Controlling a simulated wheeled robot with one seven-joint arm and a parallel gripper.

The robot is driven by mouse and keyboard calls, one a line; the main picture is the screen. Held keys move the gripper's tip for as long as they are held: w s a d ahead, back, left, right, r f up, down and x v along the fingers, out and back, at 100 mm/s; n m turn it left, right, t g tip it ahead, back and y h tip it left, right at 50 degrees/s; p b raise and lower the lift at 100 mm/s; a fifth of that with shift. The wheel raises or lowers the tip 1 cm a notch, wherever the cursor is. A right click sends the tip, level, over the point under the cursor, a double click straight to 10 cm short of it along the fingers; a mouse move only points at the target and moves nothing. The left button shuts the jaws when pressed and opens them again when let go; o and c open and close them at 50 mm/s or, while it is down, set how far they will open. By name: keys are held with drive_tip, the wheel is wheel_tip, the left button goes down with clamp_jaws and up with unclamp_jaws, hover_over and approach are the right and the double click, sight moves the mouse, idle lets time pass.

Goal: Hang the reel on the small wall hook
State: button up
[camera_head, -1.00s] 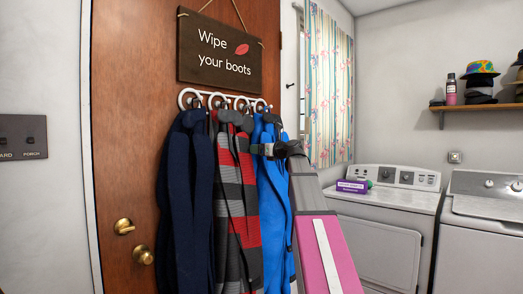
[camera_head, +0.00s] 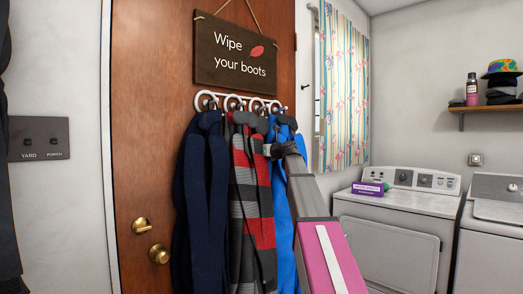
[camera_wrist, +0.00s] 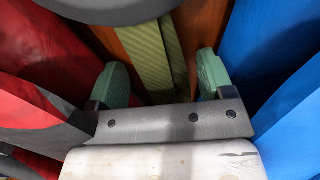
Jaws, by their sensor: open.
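A small dark wall hook (camera_head: 306,87) sticks out of the white wall between the door and the curtain. I cannot pick out the reel for certain. My gripper (camera_wrist: 163,78) is open among the hanging coats, its two green-padded fingers apart. A yellow-green ribbed strap (camera_wrist: 148,55) runs down between or just beyond the fingers; I cannot tell whether it touches them or belongs to the reel. In the head view my gripper (camera_head: 272,151) is at the upper part of the coats, below the white rack (camera_head: 235,101), its fingers partly hidden.
A navy coat (camera_head: 200,190), a red-grey striped coat (camera_head: 262,205) and a blue coat (camera_head: 285,235) hang on the wooden door (camera_head: 150,110), close around my gripper. A sign (camera_head: 235,52) hangs above. A washer (camera_head: 400,215) stands right, with a purple box (camera_head: 367,189) on top.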

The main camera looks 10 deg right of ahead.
drive_tip(key=c, duration=1.2)
drive_tip(key=shift+o, duration=0.2)
drive_tip(key=shift+s+d+r, duration=0.15)
drive_tip(key=shift+s+r, duration=0.05)
drive_tip(key=shift+r, duration=0.2)
drive_tip(key=shift+s+d+r, duration=0.25)
drive_tip(key=shift+s+r, duration=0.15)
drive_tip(key=shift+r, duration=0.1)
drive_tip(key=shift+v, duration=1.5)
drive_tip(key=shift+s+d, duration=0.1)
